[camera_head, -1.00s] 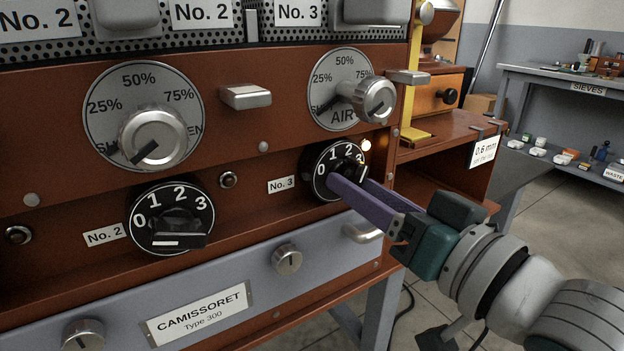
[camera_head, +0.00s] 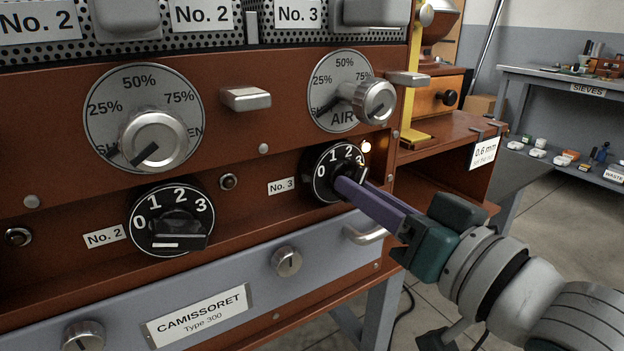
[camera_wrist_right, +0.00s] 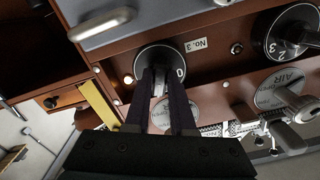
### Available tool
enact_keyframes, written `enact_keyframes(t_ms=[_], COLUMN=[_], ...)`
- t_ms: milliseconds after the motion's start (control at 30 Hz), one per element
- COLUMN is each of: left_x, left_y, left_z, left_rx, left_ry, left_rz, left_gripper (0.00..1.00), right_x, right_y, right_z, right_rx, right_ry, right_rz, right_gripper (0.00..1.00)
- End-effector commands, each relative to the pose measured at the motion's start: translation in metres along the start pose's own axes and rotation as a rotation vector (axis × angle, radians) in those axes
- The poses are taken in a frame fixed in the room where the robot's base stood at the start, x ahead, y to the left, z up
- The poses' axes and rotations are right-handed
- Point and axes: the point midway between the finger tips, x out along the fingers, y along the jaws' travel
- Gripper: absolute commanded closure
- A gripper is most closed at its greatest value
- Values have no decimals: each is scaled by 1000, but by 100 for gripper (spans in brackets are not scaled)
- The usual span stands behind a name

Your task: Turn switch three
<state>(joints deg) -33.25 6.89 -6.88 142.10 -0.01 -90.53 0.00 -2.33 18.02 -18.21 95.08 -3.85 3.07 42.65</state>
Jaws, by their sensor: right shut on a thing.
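Switch three is a round black knob (camera_head: 338,170) with white numerals, next to the "No. 3" label (camera_head: 281,186) on the brown panel. My right gripper (camera_head: 352,183) comes in from the lower right with purple fingers and is shut on its grip bar. The fingers partly hide the knob's lower right, so its exact setting is hard to read. In the right wrist view the fingers (camera_wrist_right: 164,88) straddle the grip of the black knob (camera_wrist_right: 157,58). My left gripper is not in view.
The "AIR" dial (camera_head: 340,90) sits just above, with its metal knob sticking out. Switch No. 2 (camera_head: 172,219) is to the left. A drawer handle (camera_head: 364,234) lies just below my fingers. A sieve shelf (camera_head: 560,80) stands at the right.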

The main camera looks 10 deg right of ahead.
Motion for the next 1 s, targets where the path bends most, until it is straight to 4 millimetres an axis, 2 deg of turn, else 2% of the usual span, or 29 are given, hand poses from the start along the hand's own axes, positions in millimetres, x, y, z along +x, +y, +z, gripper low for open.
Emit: enact_keyframes(t_ms=[367, 1000], left_x=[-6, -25], left_y=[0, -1], left_z=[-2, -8], left_rx=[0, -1], left_ry=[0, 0], left_rz=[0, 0], left_gripper=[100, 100], right_x=[0, 0], right_y=[0, 2], right_z=[-1, -2], right_rx=[-111, -688], right_ry=[0, 1], right_rz=[0, 0], right_gripper=[100, 100])
